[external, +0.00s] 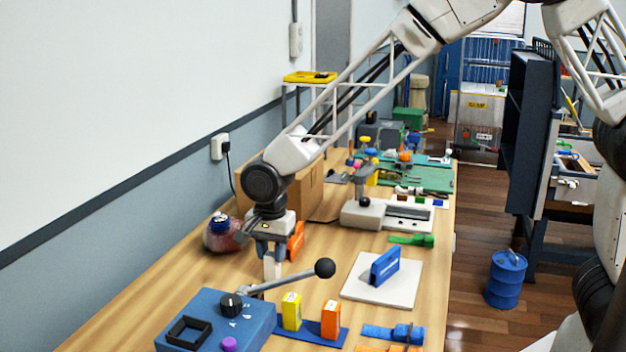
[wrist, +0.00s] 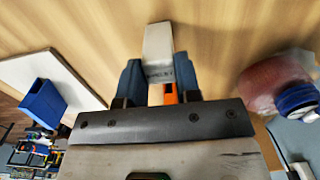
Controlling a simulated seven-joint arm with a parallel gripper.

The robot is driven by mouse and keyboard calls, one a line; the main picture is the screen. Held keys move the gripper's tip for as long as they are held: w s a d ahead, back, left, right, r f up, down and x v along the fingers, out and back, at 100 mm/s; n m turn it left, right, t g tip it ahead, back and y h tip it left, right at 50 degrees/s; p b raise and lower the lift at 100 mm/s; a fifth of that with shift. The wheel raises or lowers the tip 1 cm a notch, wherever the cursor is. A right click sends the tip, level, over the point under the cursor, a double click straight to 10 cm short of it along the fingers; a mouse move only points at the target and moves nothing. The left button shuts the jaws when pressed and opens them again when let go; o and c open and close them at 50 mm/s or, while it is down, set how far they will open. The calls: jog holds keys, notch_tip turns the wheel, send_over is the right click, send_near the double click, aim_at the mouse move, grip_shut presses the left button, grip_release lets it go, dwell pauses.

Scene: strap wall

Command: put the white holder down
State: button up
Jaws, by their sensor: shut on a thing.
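My gripper (external: 270,249) is over the wooden table, pointing down and shut on the white holder (external: 271,268). An orange piece (wrist: 170,94) shows between the fingers, just behind the holder. I cannot tell whether the holder's lower end touches the table.
A blue box with a black-knobbed lever (external: 324,268) stands in front of the gripper. A red jar with a blue lid (external: 221,233) is to the left. A white plate (external: 382,291) with a blue block (external: 384,265) lies right. A cardboard box (external: 310,195) is behind.

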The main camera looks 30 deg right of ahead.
aim_at(273, 253)
jog(key=shift+f, duration=0.15)
jog(key=o, duration=1)
jog(key=shift+r, duration=6.15)
jog(key=shift+d, duration=0.1)
